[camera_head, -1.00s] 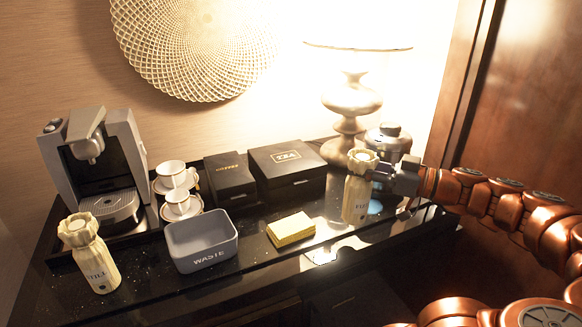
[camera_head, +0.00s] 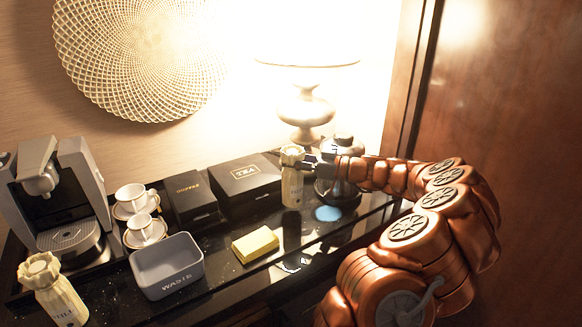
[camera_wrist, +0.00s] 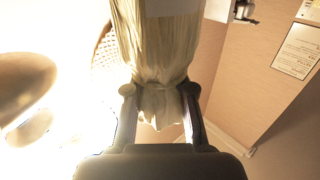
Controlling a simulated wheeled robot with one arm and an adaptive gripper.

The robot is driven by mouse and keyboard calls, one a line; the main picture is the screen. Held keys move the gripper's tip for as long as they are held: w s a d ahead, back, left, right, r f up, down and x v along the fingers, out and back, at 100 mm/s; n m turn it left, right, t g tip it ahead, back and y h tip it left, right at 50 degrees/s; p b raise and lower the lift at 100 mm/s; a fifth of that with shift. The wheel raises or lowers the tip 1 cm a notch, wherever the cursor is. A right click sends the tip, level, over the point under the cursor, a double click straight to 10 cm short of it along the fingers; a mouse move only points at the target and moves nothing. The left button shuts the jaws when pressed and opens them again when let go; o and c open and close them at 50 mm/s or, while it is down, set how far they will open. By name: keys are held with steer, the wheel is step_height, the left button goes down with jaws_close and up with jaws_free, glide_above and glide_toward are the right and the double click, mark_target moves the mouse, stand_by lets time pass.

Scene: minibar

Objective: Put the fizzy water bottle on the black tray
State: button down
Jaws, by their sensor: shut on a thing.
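The fizzy water bottle (camera_head: 292,188) is a pale, cream-coloured bottle with a ruffled wrap at its top. My gripper (camera_head: 303,162) is shut on its upper part, reaching in from the right. The bottle is upright, in front of the lamp; I cannot tell whether its base touches the surface below. In the wrist view the wrapped bottle (camera_wrist: 160,45) fills the middle between the two fingers of my gripper (camera_wrist: 157,92).
A similar bottle marked STILL (camera_head: 55,295) stands at the front left. A grey waste bin (camera_head: 168,275), a yellow sponge (camera_head: 255,244), a tea box (camera_head: 245,185), a coffee box (camera_head: 190,198), cups (camera_head: 143,228) and a coffee machine (camera_head: 60,200) stand nearby.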

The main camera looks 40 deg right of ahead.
steer(key=shift+w, duration=0.4)
steer(key=shift+w+d+f+p, duration=0.15)
steer(key=shift+f+p, duration=0.15)
steer(key=shift+p, duration=0.2)
step_height(320, 180, down, 3)
steer(key=shift+r+p, duration=0.1)
steer(key=shift+p, duration=0.45)
steer(key=shift+f+b, duration=0.25)
steer(key=shift+b, duration=0.15)
steer(key=c, duration=1)
jaws_free()
steer(key=shift+r+p, duration=0.2)
steer(key=shift+p, duration=0.15)
steer(key=b+v, duration=0.3)
steer(key=v, duration=0.9)
steer(key=shift+b, duration=0.35)
